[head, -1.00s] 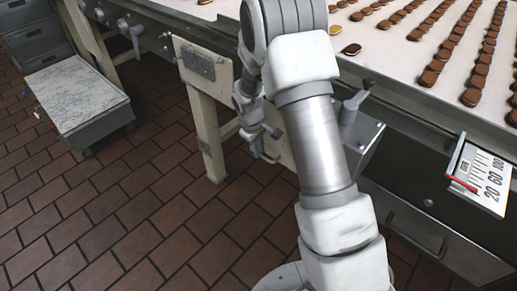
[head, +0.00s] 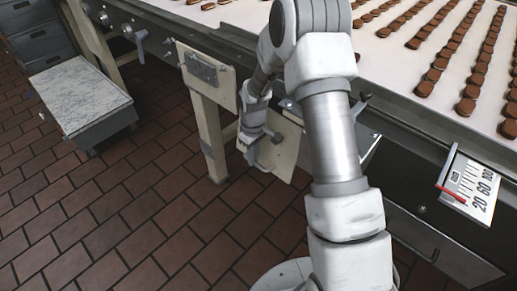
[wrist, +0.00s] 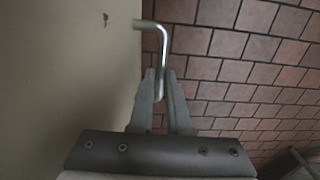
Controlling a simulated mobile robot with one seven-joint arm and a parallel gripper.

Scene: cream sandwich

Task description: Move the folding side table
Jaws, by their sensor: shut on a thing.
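The folding side table appears to be the cream panel (head: 283,160) hanging low at the side of the conveyor frame; its upper part is partly hidden behind my arm. In the wrist view the flat cream panel (wrist: 65,75) fills the left side. A bent metal rod (wrist: 165,42) stands beside the panel's edge. My gripper (wrist: 160,86) is shut on this rod, with one finger on each side of it. In the head view my gripper (head: 250,146) is small, beside the panel's left edge, and the rod is hard to make out.
A conveyor (head: 395,70) with rows of cookies runs above the panel. A cream leg with a bracketed plate (head: 206,72) stands left of my gripper. A grey cart with a marble-like top (head: 80,92) is at left. The tiled floor (head: 150,220) between is clear.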

